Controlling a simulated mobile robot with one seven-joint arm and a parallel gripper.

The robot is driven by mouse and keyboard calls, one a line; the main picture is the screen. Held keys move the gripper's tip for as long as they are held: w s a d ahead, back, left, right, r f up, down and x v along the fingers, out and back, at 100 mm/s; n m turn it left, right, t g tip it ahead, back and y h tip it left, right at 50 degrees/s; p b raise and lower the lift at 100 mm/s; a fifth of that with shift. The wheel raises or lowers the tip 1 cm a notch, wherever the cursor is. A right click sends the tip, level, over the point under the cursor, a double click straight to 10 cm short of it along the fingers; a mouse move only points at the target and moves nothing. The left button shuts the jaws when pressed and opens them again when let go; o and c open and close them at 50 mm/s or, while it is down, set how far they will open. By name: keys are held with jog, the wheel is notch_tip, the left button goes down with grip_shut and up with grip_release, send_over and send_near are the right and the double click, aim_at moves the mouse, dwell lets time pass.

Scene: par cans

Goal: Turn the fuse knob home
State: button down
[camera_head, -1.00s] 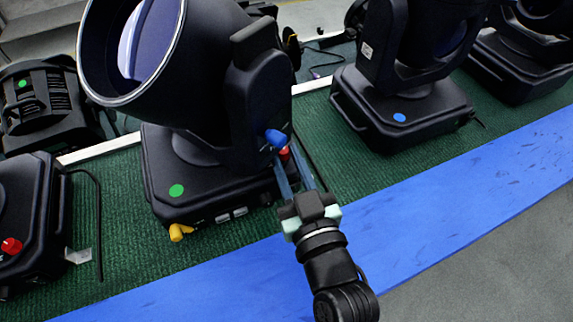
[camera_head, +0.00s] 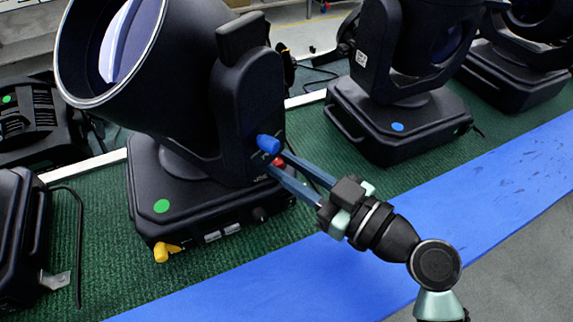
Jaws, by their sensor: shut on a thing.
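A small red knob (camera_head: 278,161) sits on the side of the black moving-head light (camera_head: 246,110), low on its yoke arm. My gripper (camera_head: 274,164) reaches in from the right with its two long blue-grey fingers at this knob. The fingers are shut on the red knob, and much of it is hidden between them. A larger blue knob (camera_head: 268,144) sticks out just above the fingertips. A black round knob (camera_head: 260,214) is on the side of the base, below the fingers. No label tells which is the fuse knob.
Another light (camera_head: 398,120) stands to the right, with green carpet (camera_head: 325,150) between. A blue strip (camera_head: 300,275) runs along the front. A cable (camera_head: 80,245) lies at the left.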

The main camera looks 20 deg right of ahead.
jog(key=n+g+y, duration=0.2)
jog(key=y, duration=0.1)
jog(key=shift+w+d+f, duration=0.1)
jog(key=shift+w+d, duration=0.05)
jog(key=shift+d, duration=0.05)
jog(key=n+g+y+b, duration=0.1)
jog(key=n+y+b, duration=0.1)
jog(key=n+g+y+b, duration=0.1)
jog(key=shift+w+d+f+g, duration=0.2)
jog(key=shift+w+f+g, duration=0.05)
jog(key=shift+g, duration=0.05)
jog(key=n+g+y+b, duration=0.1)
jog(key=g+b, duration=0.1)
jog(key=n+g+y+b, duration=0.1)
jog(key=n+g, duration=0.1)
jog(key=n+g+y+b, duration=0.1)
jog(key=g+b, duration=0.1)
jog(key=shift+w+d+r+b, duration=0.2)
jog(key=shift+w+d+b, duration=0.05)
jog(key=shift+w+b, duration=0.05)
jog(key=shift+n+g+y, duration=0.3)
jog(key=c, duration=1)
grip_release()
jog(key=shift+d+r, duration=0.1)
jog(key=shift+r, duration=0.05)
